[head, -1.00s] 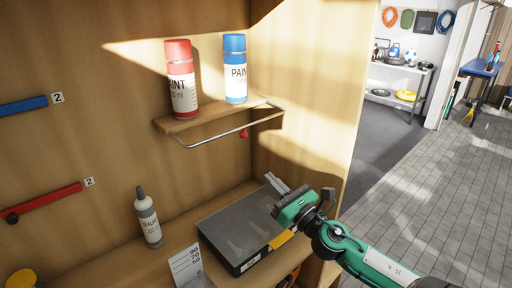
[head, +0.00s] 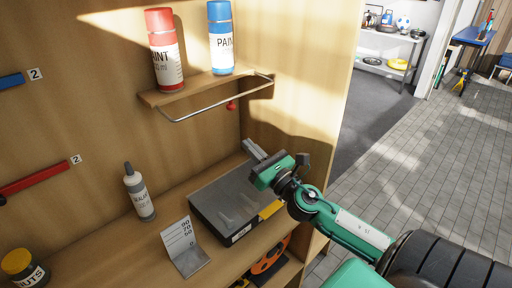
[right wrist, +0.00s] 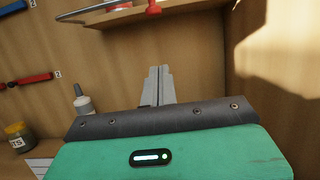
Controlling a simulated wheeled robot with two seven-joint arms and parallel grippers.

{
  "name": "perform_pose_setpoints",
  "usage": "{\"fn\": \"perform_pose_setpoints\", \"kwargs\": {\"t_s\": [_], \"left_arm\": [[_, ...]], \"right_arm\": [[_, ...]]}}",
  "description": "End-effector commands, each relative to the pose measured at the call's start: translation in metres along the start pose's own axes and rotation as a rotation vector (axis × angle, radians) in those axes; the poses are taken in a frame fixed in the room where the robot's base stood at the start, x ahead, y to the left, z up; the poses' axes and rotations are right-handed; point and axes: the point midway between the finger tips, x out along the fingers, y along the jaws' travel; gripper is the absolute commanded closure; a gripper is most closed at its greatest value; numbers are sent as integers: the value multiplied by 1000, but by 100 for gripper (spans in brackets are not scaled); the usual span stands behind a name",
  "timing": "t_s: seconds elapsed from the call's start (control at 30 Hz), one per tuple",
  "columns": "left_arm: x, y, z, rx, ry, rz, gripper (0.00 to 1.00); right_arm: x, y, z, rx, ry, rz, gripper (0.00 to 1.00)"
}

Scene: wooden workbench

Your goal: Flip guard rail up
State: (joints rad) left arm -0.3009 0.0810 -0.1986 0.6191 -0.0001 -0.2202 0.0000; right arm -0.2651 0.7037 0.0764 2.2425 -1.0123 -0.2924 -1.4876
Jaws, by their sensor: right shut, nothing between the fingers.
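The guard rail (head: 205,110) is a thin bent metal rod on the small wooden shelf (head: 195,88). It sits lowered, its long bar in front of and below the shelf's front edge. A red knob (head: 231,105) shows below the shelf. My right gripper (head: 252,148) is shut and empty, below the rail and a little right of the knob, apart from both. In the right wrist view its fingers (right wrist: 158,85) point up toward the shelf underside, with the red knob (right wrist: 153,8) and part of the rail (right wrist: 95,8) at the top edge. My left gripper is out of view.
A red paint can (head: 164,50) and a blue one (head: 220,38) stand on the shelf. Below are a dark flat case (head: 225,205), a sealant bottle (head: 139,190), a folded card (head: 184,245) and a yellow-lidded jar (head: 22,266). The cabinet's side wall (head: 300,110) is close on the right.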

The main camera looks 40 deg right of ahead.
Motion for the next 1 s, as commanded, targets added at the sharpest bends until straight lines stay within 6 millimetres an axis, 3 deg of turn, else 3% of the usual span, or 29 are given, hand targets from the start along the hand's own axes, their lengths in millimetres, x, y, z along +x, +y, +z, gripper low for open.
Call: {"fn": "perform_pose_setpoints", "kwargs": {"t_s": [0.47, 0.7, 1.0], "left_arm": [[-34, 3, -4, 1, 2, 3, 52], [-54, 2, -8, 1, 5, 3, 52], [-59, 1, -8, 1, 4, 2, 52]], "right_arm": [[69, 0, 4, 0, -1, 0, 100], [73, 0, 32, 0, 1, 1, 100], [74, 0, 39, -1, 1, 0, 100]]}}
